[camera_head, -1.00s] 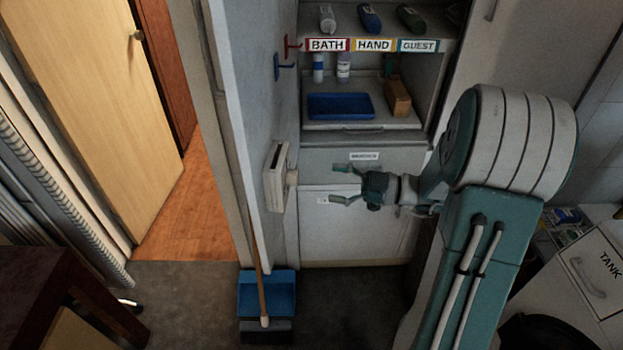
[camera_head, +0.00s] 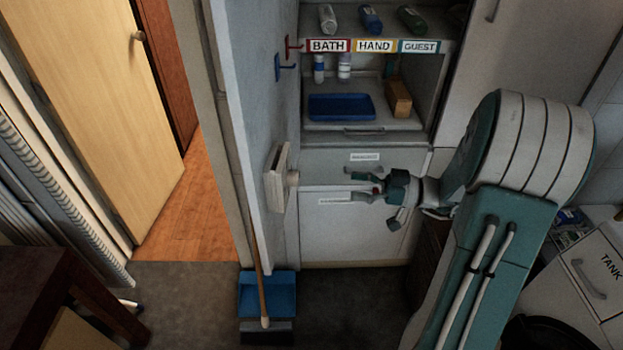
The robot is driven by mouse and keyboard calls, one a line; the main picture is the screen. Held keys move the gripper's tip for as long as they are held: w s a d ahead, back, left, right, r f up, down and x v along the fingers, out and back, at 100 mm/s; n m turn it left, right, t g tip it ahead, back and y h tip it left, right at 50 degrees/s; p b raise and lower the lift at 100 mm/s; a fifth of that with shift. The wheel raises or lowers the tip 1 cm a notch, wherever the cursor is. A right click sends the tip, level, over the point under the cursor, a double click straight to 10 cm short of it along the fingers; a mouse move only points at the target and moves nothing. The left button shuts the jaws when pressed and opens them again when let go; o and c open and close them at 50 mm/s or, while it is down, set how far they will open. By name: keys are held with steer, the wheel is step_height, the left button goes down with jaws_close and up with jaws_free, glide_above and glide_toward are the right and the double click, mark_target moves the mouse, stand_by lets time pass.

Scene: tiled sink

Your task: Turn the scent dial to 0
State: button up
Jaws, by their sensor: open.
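A pale box-shaped unit (camera_head: 277,178) is fixed on the side wall left of the cabinet. A small round knob (camera_head: 293,178), which looks like the scent dial, sticks out from its right side. Its markings and setting are too small to read. My gripper (camera_head: 353,186) is open and empty, to the right of the knob. Its fingers point left toward the knob, with a clear gap between them. The gripper covers part of the cabinet front behind it.
Behind stands a cabinet with drawers (camera_head: 330,158) and shelves labelled BATH, HAND and GUEST (camera_head: 418,46). A blue tray (camera_head: 341,107) and a brown box (camera_head: 398,99) sit inside. A blue dustpan (camera_head: 266,295) with a wooden handle stands below the unit. A TANK-labelled unit (camera_head: 590,270) is at right.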

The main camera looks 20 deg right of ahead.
mark_target(294, 179)
steer(key=w+a+m, duration=0.2)
steer(key=a+m, duration=0.3)
steer(key=m, duration=1.1)
steer(key=w+a+m, duration=0.3)
steer(key=a+m, duration=0.2)
steer(key=m, duration=1.1)
steer(key=shift+w+a+r+m, duration=0.15)
steer(key=shift+a+r+m, duration=0.05)
steer(key=shift+m, duration=0.2)
jaws_close()
